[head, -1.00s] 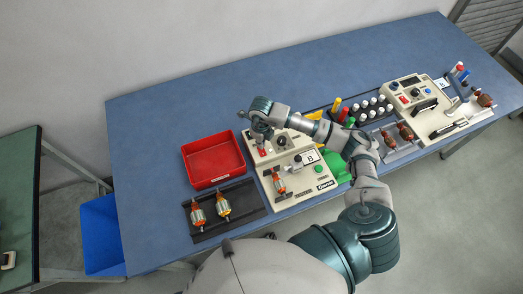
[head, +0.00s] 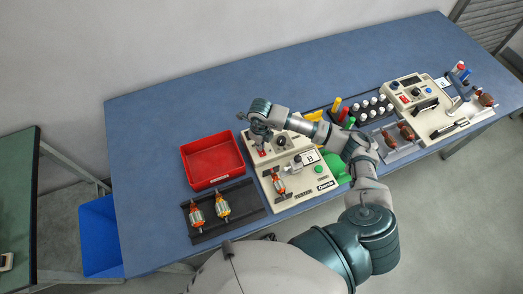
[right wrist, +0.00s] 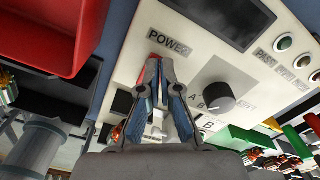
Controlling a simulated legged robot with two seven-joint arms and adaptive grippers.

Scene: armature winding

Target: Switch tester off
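The tester (head: 297,192) is a cream box on the blue table, holding an orange-and-silver armature (head: 279,186) near its front. A red power switch (right wrist: 157,37) shows just below the label, partly hidden by my fingertips. My right gripper (right wrist: 160,62) is at this switch, its fingers close together with only a narrow gap; contact is unclear. In the head view my right gripper (head: 262,143) is over the tester's back left corner. My left gripper is out of view.
A red bin (head: 213,160) and a black tray (head: 242,199) with two armatures stand left of the tester. To the right are coloured bottles and white-capped pots (head: 366,110), then a second cream machine (head: 425,108). The table's back left is clear.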

